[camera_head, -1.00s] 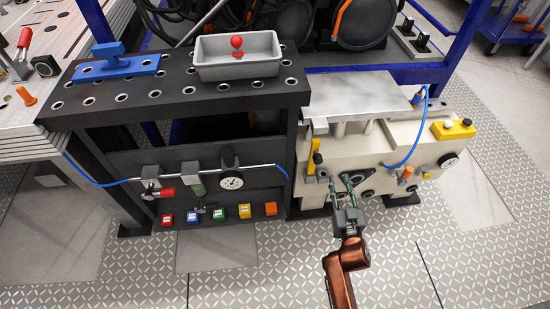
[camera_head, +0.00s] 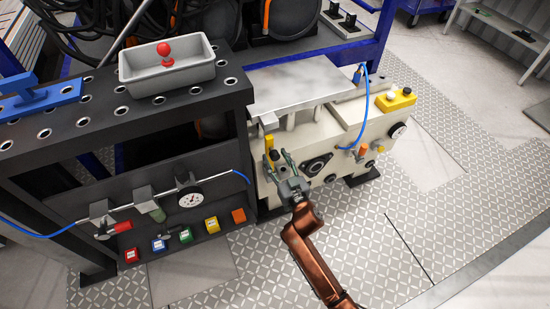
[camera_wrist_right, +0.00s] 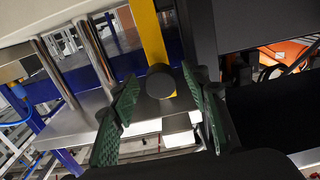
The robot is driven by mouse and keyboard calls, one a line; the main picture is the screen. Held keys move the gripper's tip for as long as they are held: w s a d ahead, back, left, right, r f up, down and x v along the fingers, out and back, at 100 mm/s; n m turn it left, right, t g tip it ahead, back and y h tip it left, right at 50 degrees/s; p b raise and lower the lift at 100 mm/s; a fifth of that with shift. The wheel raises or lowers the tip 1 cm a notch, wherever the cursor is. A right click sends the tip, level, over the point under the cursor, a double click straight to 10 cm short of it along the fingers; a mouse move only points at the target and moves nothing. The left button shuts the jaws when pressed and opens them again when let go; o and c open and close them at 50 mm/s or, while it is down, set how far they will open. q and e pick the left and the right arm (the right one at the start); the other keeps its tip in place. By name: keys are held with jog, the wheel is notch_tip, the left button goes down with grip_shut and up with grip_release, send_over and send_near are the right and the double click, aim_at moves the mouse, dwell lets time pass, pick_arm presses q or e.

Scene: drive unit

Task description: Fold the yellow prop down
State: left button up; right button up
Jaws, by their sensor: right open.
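The yellow prop (camera_head: 268,143) stands upright at the left front of the cream drive unit (camera_head: 330,150), below the edge of the metal plate. My right gripper (camera_head: 279,158) is right at the prop's lower end, with its fingers apart. In the right wrist view, the prop's yellow bar (camera_wrist_right: 148,35) comes down from the top between the two green-padded fingers (camera_wrist_right: 160,88). A dark round knob (camera_wrist_right: 160,80) sits at its lower end, between the fingertips. I cannot tell whether either finger touches it. My left gripper is not in view.
A dark perforated bench (camera_head: 110,120) stands to the left, with a grey tray (camera_head: 165,75), a gauge (camera_head: 191,197) and coloured blocks on it. A blue hose (camera_head: 366,110) and a yellow button box (camera_head: 395,100) are on the unit's right. The patterned floor in front is free.

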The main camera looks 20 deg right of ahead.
jog(key=shift+w, duration=0.1)
grip_shut()
dwell(0.6)
